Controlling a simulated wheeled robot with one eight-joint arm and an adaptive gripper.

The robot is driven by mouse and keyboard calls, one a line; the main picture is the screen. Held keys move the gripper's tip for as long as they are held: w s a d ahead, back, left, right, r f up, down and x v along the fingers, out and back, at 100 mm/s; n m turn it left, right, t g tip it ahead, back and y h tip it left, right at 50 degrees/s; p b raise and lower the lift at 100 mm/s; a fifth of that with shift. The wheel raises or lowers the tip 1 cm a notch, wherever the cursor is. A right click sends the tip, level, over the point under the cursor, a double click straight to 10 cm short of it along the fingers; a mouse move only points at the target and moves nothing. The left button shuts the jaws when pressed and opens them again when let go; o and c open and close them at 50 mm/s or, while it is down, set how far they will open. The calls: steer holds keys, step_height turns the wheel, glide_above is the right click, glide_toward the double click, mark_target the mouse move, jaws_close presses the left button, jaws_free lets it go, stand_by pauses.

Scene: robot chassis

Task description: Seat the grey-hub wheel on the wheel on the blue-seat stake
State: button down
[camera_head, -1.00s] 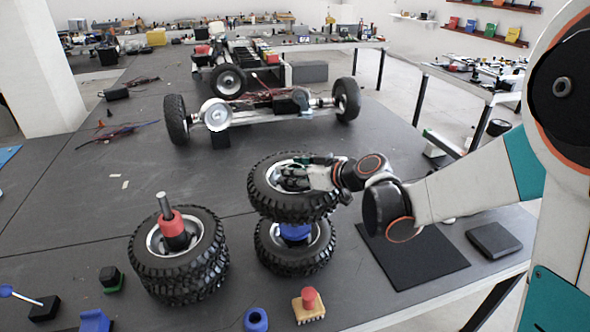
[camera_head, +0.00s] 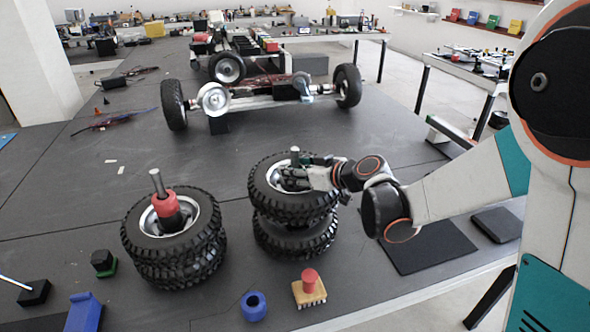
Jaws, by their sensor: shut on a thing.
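The grey-hub wheel (camera_head: 262,196) is a black knobbly tyre in the middle of the camera_head view. My gripper (camera_head: 293,180) is shut on it at the hub, reaching in from the right. A stake tip (camera_head: 294,152) shows above its hub, so the wheel is around the stake. The lower wheel (camera_head: 295,243) lies flat directly beneath, on the table. The held wheel is close above it, roughly level; I cannot tell whether they touch. The blue seat is hidden between the wheels.
Stacked wheels (camera_head: 175,255) surround a red-seat stake (camera_head: 165,207) at left. A blue ring (camera_head: 254,305) and a red-handled brush (camera_head: 310,289) lie in front. A wheeled chassis (camera_head: 262,98) stands behind. A black mat (camera_head: 425,243) lies at right, under my arm.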

mark_target(298, 159)
steer(key=shift+f+b, duration=0.85)
steer(key=shift+f, duration=1.55)
steer(key=shift+f, duration=0.45)
steer(key=shift+s+f, duration=0.2)
steer(key=shift+f, duration=0.15)
steer(key=c, duration=0.8)
jaws_free()
steer(key=shift+w+r, duration=0.1)
step_height(298, 159, up, 10)
steer(key=shift+f, duration=0.1)
